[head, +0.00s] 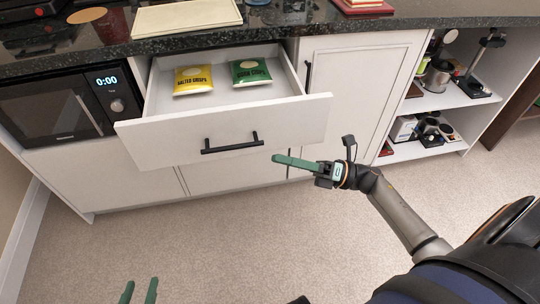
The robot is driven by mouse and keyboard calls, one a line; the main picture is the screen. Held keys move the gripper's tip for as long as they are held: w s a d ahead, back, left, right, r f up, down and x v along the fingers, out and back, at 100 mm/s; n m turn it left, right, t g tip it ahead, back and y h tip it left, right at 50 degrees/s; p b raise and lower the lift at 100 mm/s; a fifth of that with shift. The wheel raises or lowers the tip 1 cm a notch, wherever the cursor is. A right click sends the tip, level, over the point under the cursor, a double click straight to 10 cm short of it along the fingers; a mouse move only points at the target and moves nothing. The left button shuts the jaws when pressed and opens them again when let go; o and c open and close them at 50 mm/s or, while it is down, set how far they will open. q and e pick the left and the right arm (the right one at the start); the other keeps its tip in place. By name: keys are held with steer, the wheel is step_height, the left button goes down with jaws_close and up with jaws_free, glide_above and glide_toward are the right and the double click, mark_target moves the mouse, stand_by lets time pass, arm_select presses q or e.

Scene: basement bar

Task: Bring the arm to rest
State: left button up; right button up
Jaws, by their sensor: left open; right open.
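My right gripper (277,158) is in front of the open drawer's right end, its green fingers pointing left and seen nearly edge-on. It is open, and nothing shows in it. My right arm reaches in from the lower right. My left gripper (140,288) is at the bottom edge, left of centre, over the carpet. Only its two green fingertips show, apart and with nothing between them; the rest of the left arm is out of view.
A white drawer (290,117) with a black handle (231,143) stands pulled out, holding a yellow crisps bag (193,80) and a green bag (250,72). A microwave (60,108) is at left, open shelves (455,98) at right. The carpet (215,240) is clear.

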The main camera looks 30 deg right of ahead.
steer(key=shift+d, duration=0.1)
stand_by(0.4)
steer(key=s+a+f+m+h, duration=0.5)
steer(key=f+m+h, duration=0.15)
steer(key=m, duration=1.05)
steer(key=s+a+f+m+h, duration=0.45)
steer(key=m+h, duration=0.25)
steer(key=m, duration=0.9)
arm_select(q)
steer(key=s+a+r+g+p, duration=0.1)
steer(key=r+p, duration=0.4)
steer(key=p, duration=0.5)
steer(key=s+a+r+n+g+y+p, duration=0.1)
steer(key=s+r+p, duration=0.3)
steer(key=p, duration=0.6)
steer(key=shift+r, duration=0.45)
arm_select(e)
steer(key=s+d+r+m+g+h, duration=0.1)
steer(key=s+r, duration=0.3)
steer(key=r, duration=0.5)
steer(key=shift+d+r+g, duration=0.3)
steer(key=shift+d+g, duration=0.1)
steer(key=shift+g, duration=0.2)
arm_select(q)
steer(key=shift+s, duration=0.1)
arm_select(e)
steer(key=shift+s, duration=0.1)
